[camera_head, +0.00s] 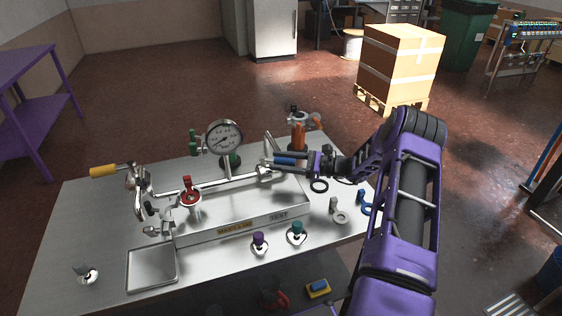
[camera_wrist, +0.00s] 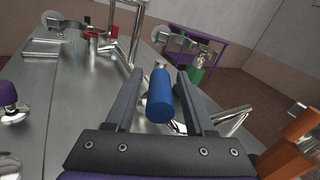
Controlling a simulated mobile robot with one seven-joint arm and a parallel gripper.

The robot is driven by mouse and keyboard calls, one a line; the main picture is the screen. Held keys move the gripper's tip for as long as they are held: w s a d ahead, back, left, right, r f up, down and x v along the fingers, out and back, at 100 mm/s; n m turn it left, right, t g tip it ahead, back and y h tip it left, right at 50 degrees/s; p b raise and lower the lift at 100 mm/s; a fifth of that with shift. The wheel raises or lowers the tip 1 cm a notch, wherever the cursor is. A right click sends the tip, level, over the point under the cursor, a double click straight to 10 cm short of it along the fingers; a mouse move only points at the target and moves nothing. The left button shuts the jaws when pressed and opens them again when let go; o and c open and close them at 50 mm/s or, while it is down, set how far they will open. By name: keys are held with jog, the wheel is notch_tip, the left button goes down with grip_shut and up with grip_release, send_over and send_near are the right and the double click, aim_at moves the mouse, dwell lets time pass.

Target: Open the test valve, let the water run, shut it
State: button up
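A pipe rig with a round pressure gauge (camera_head: 223,138) stands on the steel bench. At its right end, a blue lever grip (camera_head: 284,160) sits near a silver fitting (camera_head: 269,173). My gripper (camera_head: 298,162) is at the blue grip. In the wrist view, the blue grip (camera_wrist: 160,98) lies between the fingers of my gripper (camera_wrist: 162,76). A gap shows on each side, so the fingers are open around it. No running water is visible.
A red-handled valve (camera_head: 188,190) and a yellow-handled lever (camera_head: 104,170) are at the rig's left. A shallow steel tray (camera_head: 152,282) lies in front. Purple (camera_head: 258,239) and teal (camera_head: 297,228) knobs stand at the front. An orange-handled item (camera_head: 298,136) is close behind my gripper.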

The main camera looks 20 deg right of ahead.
grip_shut()
dwell(1.2)
